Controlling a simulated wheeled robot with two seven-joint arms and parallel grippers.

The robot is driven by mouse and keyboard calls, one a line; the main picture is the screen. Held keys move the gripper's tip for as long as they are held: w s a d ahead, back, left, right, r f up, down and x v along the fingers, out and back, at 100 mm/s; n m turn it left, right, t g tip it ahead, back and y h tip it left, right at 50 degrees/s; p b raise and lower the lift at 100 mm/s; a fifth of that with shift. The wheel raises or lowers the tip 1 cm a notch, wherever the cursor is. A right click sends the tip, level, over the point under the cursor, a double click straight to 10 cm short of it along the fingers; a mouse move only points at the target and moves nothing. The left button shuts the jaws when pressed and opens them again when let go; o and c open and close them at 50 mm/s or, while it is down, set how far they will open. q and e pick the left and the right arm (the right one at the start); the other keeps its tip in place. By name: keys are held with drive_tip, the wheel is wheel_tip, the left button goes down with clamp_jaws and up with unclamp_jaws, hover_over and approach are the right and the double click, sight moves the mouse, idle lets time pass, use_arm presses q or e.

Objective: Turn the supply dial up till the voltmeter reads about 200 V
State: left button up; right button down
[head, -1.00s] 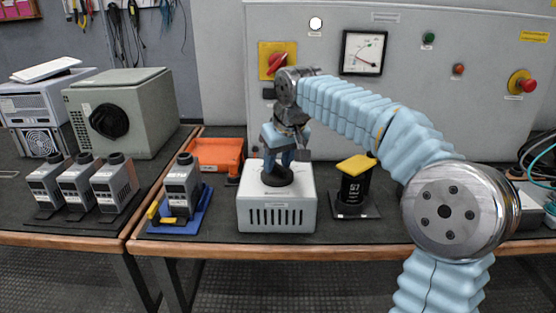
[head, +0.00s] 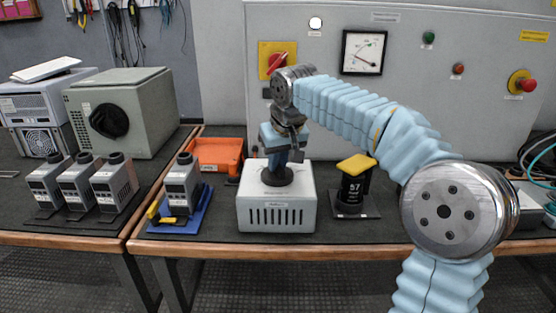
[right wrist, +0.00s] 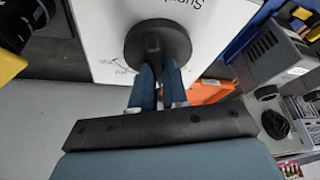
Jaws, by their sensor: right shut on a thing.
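The supply (head: 250,208) is a white slotted box near the bench's front edge. Its round black dial (head: 278,179) is on top, and in the right wrist view the dial (right wrist: 172,42) has a raised grip bar. My right gripper (head: 277,163) comes down from above. Its blue fingers (right wrist: 157,80) are shut on the bar from both sides. The voltmeter (head: 363,52) is a square white gauge with a black frame on the grey cabinet; its needle points to the lower right and its figures are too small to read. My left gripper is out of view.
A black cylinder (head: 352,190) with a yellow top and white figures, seemingly 57, stands right of the supply. A grey capacitor (head: 181,188) on a blue base and an orange tray (head: 218,153) are to its left. A red switch (head: 279,60) and emergency button (head: 521,85) are on the cabinet.

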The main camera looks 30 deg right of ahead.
drive_tip(key=shift+a+m+g+h, duration=0.15)
drive_tip(key=shift+m+h, duration=0.25)
drive_tip(key=shift+m, duration=0.8)
drive_tip(key=shift+d+m+g+h, duration=0.15)
drive_tip(key=shift+m+h, duration=0.25)
drive_tip(key=shift+m, duration=0.8)
drive_tip(key=shift+a, duration=0.1)
drive_tip(key=c, duration=1.1)
unclamp_jaws()
drive_tip(key=shift+c, duration=0.2)
drive_tip(key=v, duration=1.4)
drive_tip(key=shift+a+f, duration=0.1)
